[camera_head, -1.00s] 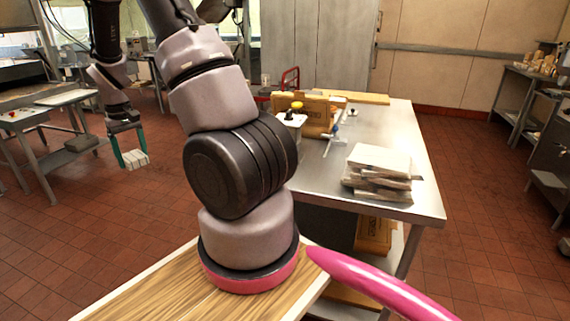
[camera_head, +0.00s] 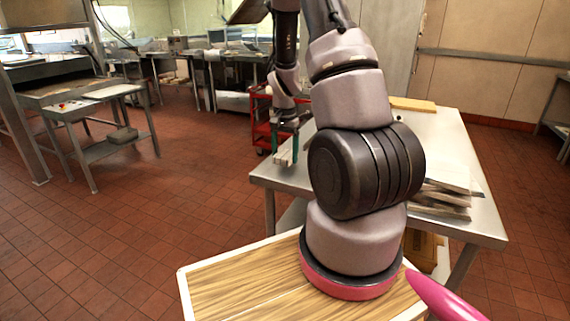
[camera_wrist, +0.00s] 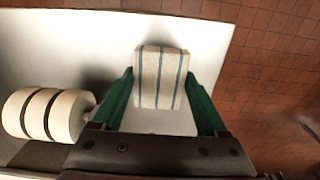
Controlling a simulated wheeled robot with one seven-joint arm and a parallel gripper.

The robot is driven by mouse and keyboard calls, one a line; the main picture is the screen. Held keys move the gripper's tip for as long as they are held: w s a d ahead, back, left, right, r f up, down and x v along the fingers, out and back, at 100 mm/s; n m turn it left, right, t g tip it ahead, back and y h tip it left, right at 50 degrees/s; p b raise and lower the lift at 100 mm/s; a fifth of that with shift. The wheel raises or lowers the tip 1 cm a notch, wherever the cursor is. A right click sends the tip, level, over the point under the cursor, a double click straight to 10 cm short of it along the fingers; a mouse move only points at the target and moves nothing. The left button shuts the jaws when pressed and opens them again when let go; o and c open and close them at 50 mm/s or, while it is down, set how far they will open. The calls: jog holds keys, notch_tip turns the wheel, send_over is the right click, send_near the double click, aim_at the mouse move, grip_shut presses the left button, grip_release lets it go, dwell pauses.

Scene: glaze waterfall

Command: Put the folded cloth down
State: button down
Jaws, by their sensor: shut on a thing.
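The folded cloth (camera_wrist: 160,80) is off-white with blue-grey stripes. My gripper (camera_wrist: 160,100) has its two green fingers shut on it, one on each side, in the wrist view. In the head view the cloth (camera_head: 285,157) hangs below the gripper (camera_head: 285,145), close to the left end of the steel table (camera_head: 280,178). In the wrist view a pale surface (camera_wrist: 75,45) lies under the cloth, with red floor beyond it on the right. I cannot tell how high the cloth is above it.
A stack of flat pieces (camera_head: 445,198) lies on the steel table, partly behind my arm. A board (camera_head: 412,104) lies at its far end. A red cart (camera_head: 265,120) stands behind my gripper. A pale cylinder with dark bands (camera_wrist: 45,115) is left of the gripper. Open tiled floor lies left.

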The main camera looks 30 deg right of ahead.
jog(key=shift+a+f, duration=0.1)
jog(key=shift+f, duration=1.65)
jog(key=shift+f, duration=0.1)
grip_release()
